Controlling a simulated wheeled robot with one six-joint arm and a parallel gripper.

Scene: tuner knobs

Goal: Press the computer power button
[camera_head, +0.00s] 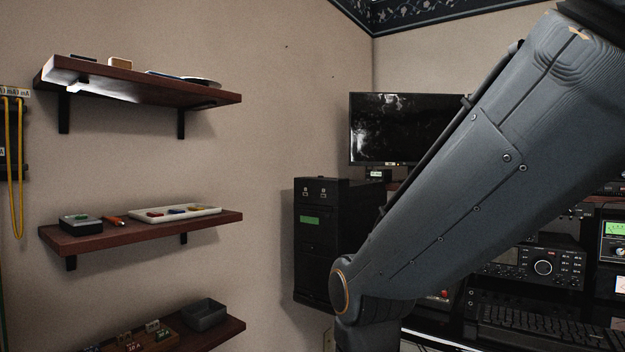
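A black upright cabinet (318,262), which looks like a computer tower, stands against the wall in the middle of the view. It has a green label (310,220) and two small light fittings (314,191) near its top front. I cannot tell which part of it, if any, is the power button. My arm crosses in front from the upper right and hides the tower's lower right side. My gripper is below the frame and out of view.
Radio gear (535,266) and a black keyboard (545,325) fill the desk at right. Wooden shelves with small items, including the middle shelf (140,234), jut from the left wall. Open space lies between shelves and tower.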

